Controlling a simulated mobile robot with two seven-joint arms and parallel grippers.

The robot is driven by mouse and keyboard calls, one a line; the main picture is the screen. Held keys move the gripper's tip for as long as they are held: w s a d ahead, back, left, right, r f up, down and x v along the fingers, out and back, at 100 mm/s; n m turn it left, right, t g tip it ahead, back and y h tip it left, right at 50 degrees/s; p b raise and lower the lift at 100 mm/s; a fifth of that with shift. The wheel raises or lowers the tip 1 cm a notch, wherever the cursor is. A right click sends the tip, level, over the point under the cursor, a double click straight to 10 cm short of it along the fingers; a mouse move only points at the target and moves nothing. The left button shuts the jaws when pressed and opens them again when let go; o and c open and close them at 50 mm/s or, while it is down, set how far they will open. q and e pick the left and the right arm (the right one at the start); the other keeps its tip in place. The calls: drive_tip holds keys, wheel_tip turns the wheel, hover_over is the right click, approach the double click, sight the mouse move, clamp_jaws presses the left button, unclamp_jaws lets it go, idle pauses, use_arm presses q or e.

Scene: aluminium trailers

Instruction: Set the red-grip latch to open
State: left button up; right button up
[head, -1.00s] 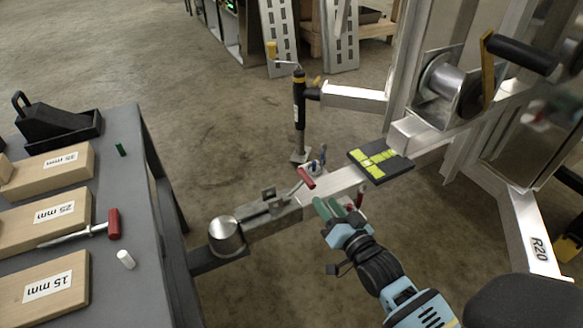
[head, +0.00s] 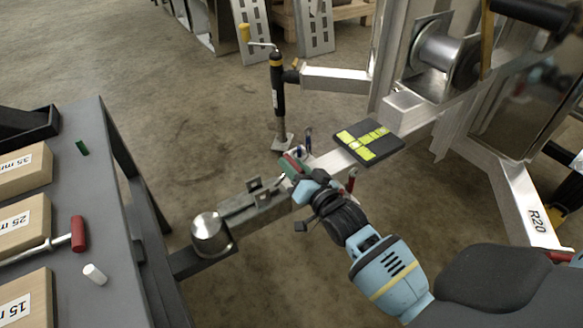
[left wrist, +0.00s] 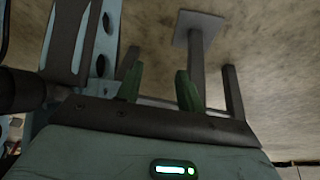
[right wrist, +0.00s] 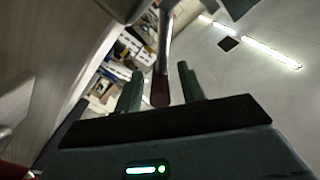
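The dark red grip (right wrist: 160,90) of the latch shows in the right wrist view between the two green fingers of my right gripper (right wrist: 160,85). A gap shows on each side of it, so the gripper is open around the grip. In the head view my right gripper (head: 291,165) is at the latch on the trailer's drawbar and hides most of the red grip. My left gripper (left wrist: 158,88) is open and empty in the left wrist view. It does not show in the head view.
A coupler (head: 209,234) ends the drawbar at the left. A black pad with yellow-green marks (head: 387,150) lies on the drawbar. A jack (head: 277,95) stands behind it. A second red handle (head: 351,180) is beside the drawbar. A grey table (head: 92,225) holds wooden blocks.

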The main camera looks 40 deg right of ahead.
drive_tip(key=shift+w, duration=0.55)
clamp_jaws()
drive_tip(key=shift+r, duration=0.1)
